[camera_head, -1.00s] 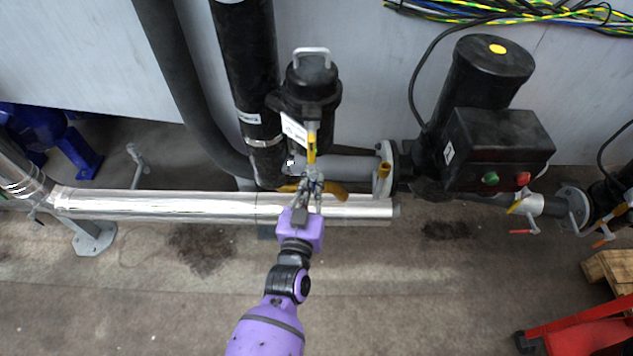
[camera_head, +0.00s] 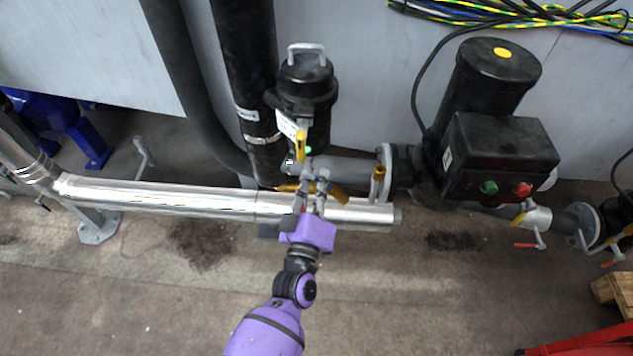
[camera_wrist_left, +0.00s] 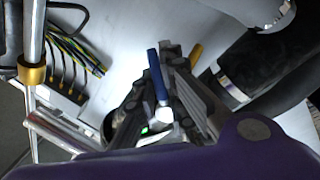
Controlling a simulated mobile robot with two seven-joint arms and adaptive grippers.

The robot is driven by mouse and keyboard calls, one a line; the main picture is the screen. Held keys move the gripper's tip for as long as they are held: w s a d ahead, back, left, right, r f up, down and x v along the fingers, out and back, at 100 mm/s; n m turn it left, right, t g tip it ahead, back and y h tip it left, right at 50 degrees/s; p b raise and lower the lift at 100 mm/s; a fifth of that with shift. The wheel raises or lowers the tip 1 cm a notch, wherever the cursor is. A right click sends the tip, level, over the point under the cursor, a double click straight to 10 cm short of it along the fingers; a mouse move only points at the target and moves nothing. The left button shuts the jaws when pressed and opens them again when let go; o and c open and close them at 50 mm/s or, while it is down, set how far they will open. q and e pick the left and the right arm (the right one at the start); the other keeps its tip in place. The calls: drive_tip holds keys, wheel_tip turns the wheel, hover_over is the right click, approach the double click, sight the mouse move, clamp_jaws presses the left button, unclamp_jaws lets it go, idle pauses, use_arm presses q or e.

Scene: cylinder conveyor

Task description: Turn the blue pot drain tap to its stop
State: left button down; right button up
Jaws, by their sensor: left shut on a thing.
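The blue tap handle (camera_wrist_left: 158,86) shows in the left wrist view as a short blue lever with a pale metal lower end. It lies between the fingers of my left gripper (camera_head: 313,181), which is shut on it. In the head view the fingers cover most of the tap, in front of and below the black pot (camera_head: 306,85) with its pale top handle. My purple left arm reaches up from the bottom edge. My right gripper is in neither view.
Yellow levers (camera_head: 301,146) and (camera_head: 377,176) stand close to the gripper. A shiny pipe (camera_head: 170,193) runs just below it. A black pump motor (camera_head: 499,155) stands to the right and a thick black pipe (camera_head: 247,60) to the left. The floor in front is mostly clear.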

use_arm(q)
drive_tip(key=n, duration=0.3)
drive_tip(key=r+n+y, duration=0.1)
drive_tip(key=shift+d+n+t+b, duration=0.3)
drive_tip(key=shift+d+b, duration=0.05)
drive_tip(key=shift+d+r+n+y+b, duration=0.15)
drive_tip(key=shift+r+n+y, duration=0.25)
drive_tip(key=shift+n, duration=0.95)
drive_tip(key=shift+r+n+y+b, duration=0.25)
drive_tip(key=shift+n+y, duration=0.25)
drive_tip(key=shift+n, duration=0.85)
drive_tip(key=shift+r+n, duration=0.1)
drive_tip(key=shift+n, duration=0.2)
drive_tip(key=c, duration=1.8)
unclamp_jaws()
drive_tip(key=s+f, duration=0.2)
drive_tip(key=s, duration=0.9)
drive_tip(key=shift+s+f, duration=0.15)
drive_tip(key=shift+s, duration=0.25)
